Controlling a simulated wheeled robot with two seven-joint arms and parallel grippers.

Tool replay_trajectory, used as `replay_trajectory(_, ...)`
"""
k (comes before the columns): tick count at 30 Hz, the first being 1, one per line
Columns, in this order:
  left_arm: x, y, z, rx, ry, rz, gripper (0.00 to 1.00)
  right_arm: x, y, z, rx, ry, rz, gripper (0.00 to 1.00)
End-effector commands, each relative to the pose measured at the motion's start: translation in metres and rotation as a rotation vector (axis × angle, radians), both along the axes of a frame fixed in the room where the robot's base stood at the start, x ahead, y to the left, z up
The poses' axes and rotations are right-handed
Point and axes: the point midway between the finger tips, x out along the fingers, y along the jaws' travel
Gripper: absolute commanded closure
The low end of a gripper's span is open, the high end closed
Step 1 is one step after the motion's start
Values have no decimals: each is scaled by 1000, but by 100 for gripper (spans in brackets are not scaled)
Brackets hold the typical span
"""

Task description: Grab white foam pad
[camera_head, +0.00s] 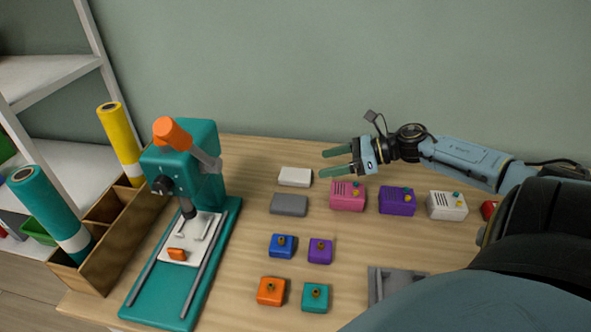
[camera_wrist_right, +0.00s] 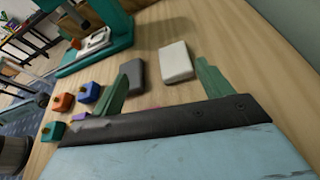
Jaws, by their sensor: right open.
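The white foam pad (camera_head: 295,177) lies flat on the wooden table, near its back edge. It also shows in the right wrist view (camera_wrist_right: 176,62), ahead of the fingers. A grey pad (camera_head: 289,205) lies just in front of it and shows in the wrist view (camera_wrist_right: 133,77) too. My right gripper (camera_head: 337,160) reaches in from the right, its green fingers apart and empty. It is to the right of the white pad, not touching it. In the wrist view the white pad appears between the directions of the two fingertips (camera_wrist_right: 166,84). My left gripper is not in view.
A teal press (camera_head: 190,190) with an orange knob stands at the left. Pink (camera_head: 347,196), purple (camera_head: 397,201) and white (camera_head: 447,206) boxes sit in a row below my right arm. Several small coloured blocks and a grey tray (camera_head: 395,281) lie nearer the front.

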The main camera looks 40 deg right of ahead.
Motion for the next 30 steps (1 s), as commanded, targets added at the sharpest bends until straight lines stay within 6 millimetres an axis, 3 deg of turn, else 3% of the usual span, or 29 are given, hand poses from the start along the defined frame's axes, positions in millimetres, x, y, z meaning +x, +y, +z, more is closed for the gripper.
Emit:
replay_trajectory(3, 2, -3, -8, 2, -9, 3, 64, -3, -12, -9, -99, -63, 17, 22)
replay_trajectory(7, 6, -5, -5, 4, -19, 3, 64, 1, -12, -13, -136, -89, 27, 22)
replay_trajectory(18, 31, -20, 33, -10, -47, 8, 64, 39, 17, -31, -136, -94, 28, 22)
replay_trajectory(30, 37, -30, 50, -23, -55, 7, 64, 58, 33, -42, -134, -89, 26, 22)
